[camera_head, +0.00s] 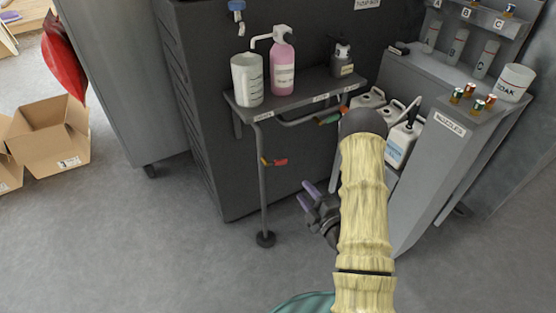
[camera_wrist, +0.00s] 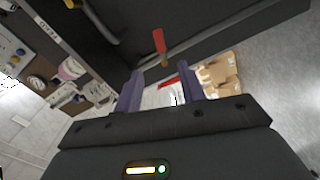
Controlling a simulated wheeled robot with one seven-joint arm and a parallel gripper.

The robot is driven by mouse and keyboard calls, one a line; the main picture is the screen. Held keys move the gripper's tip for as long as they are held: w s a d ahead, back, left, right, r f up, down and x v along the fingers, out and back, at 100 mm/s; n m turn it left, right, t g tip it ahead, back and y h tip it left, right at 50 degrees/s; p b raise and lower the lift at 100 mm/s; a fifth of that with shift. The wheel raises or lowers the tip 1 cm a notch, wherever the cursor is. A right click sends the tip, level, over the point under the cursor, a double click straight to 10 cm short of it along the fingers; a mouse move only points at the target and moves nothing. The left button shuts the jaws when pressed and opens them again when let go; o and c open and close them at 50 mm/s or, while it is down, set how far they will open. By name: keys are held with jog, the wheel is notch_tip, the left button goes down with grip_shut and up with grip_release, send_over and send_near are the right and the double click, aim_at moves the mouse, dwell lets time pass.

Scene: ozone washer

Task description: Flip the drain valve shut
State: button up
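A valve with a red lever (camera_head: 277,162) sits on the vertical drain pipe (camera_head: 263,195) under the shelf in the head view. Its lever points right, roughly crosswise to the pipe. In the wrist view the red lever (camera_wrist: 158,40) and its brass-coloured body stand beyond the fingertips, apart from them. My gripper (camera_head: 309,197) is low and to the right of the valve in the head view, partly hidden by my arm. In the wrist view my gripper (camera_wrist: 160,82) has its two purple fingers spread with nothing held between them.
A second valve (camera_head: 330,118) with coloured parts sits on the pipe under the shelf's right side. The shelf (camera_head: 310,93) holds a beaker (camera_head: 247,78) and a pink bottle (camera_head: 283,62). White jugs (camera_head: 401,143) stand right, behind my arm.

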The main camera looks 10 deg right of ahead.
aim_at(281, 163)
jog(key=b+x, duration=0.1)
jog(key=x, duration=1.6)
jog(key=shift+b, duration=0.4)
grip_shut()
